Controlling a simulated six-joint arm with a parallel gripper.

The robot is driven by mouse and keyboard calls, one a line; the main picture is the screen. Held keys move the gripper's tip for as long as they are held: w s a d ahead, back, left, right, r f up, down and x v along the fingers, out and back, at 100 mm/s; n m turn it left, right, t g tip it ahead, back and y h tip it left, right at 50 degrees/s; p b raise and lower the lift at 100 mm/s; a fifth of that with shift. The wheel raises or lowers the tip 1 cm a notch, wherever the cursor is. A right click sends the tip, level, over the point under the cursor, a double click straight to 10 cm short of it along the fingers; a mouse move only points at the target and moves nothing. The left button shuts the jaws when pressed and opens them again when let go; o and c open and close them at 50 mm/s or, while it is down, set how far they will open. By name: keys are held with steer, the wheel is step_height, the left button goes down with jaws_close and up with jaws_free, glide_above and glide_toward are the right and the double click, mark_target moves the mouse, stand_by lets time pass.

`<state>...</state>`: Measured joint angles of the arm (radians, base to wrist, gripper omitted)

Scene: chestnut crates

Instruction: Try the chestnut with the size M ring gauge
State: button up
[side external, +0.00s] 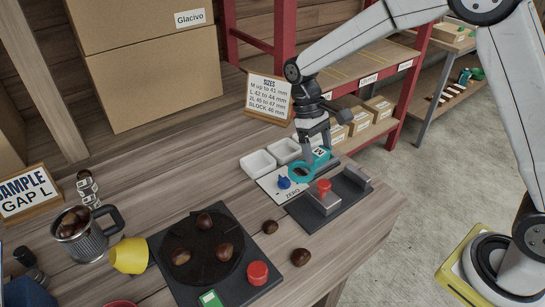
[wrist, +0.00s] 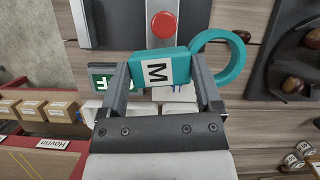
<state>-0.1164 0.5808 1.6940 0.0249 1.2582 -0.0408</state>
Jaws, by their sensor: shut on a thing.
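The teal size M ring gauge (side external: 301,173) has a round ring and a block handle labelled M. My gripper (side external: 319,150) is shut on that handle; in the wrist view the gauge (wrist: 222,45) sits between my fingers (wrist: 160,78), its ring out to the right. The ring is over or at the white ZERO board (side external: 266,184); I cannot tell whether it touches. It looks empty. Two chestnuts lie loose on the wooden table, one nearer the board (side external: 270,227) and one in front (side external: 301,257). Several more sit on a dark round plate (side external: 200,230).
A dark device with a red knob (side external: 323,187) stands right beside the board. White trays (side external: 258,163) are behind it. A sizes sign (side external: 268,96) is behind.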

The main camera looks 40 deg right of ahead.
steer(key=s+a+f+n+h, duration=0.1)
steer(key=s+a+n, duration=0.3)
steer(key=s+a, duration=0.4)
steer(key=shift+s+a+f+h, duration=0.4)
steer(key=shift+a+f, duration=0.2)
steer(key=shift+f, duration=0.15)
steer(key=shift+f, duration=0.2)
steer(key=shift+f, duration=2.9)
steer(key=shift+f, duration=0.85)
steer(key=shift+w+r, duration=0.1)
steer(key=shift+r, duration=0.15)
steer(key=shift+r, duration=3.25)
